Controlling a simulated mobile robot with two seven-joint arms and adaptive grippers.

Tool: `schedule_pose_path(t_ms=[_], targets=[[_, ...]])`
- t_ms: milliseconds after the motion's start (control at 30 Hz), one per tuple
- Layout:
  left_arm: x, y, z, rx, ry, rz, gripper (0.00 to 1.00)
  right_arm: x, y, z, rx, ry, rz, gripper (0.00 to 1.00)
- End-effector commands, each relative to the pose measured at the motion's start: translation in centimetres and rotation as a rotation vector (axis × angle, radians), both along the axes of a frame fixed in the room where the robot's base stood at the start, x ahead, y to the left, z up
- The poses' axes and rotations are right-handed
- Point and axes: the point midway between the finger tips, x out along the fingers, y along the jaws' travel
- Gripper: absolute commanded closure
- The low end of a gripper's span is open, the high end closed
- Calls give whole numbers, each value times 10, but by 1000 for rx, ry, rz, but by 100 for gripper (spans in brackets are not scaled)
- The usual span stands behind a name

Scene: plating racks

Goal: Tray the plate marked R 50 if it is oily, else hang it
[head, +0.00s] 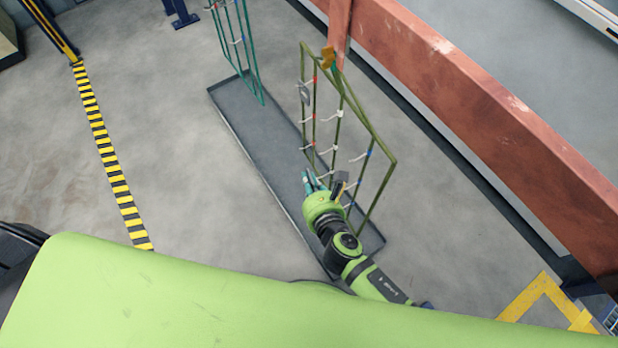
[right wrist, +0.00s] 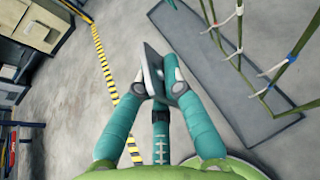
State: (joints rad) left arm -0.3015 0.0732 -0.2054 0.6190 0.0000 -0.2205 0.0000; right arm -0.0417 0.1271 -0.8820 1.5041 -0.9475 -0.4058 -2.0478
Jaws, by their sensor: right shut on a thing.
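My right gripper (head: 314,183) is in front of the olive rack (head: 379,143), over the near part of the long grey tray. In the right wrist view the right gripper (right wrist: 161,92) is shut on a thin grey plate (right wrist: 151,66), seen nearly edge-on. No marking or oil can be made out on it. A small grey plate (head: 304,93) hangs on the left side of the olive rack; its marking is too small to read. The grey tray (head: 248,133) lies on the floor beneath the racks. My left gripper is out of view.
A teal rack (head: 246,45) stands at the tray's far end. The olive rack has several white hooks with red and blue tags. A rusty red beam (head: 470,110) runs behind it. A yellow-black floor strip (head: 112,165) is at left, with clear floor between.

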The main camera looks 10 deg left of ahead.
Motion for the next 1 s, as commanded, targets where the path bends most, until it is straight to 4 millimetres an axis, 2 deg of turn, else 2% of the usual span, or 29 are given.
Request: schedule_pose_path(t_ms=[267,1000], targets=[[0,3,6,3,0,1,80,0,-3,2,-3,-1,0,100],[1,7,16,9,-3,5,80,46,-57,-3,-2,-1,0,100]])
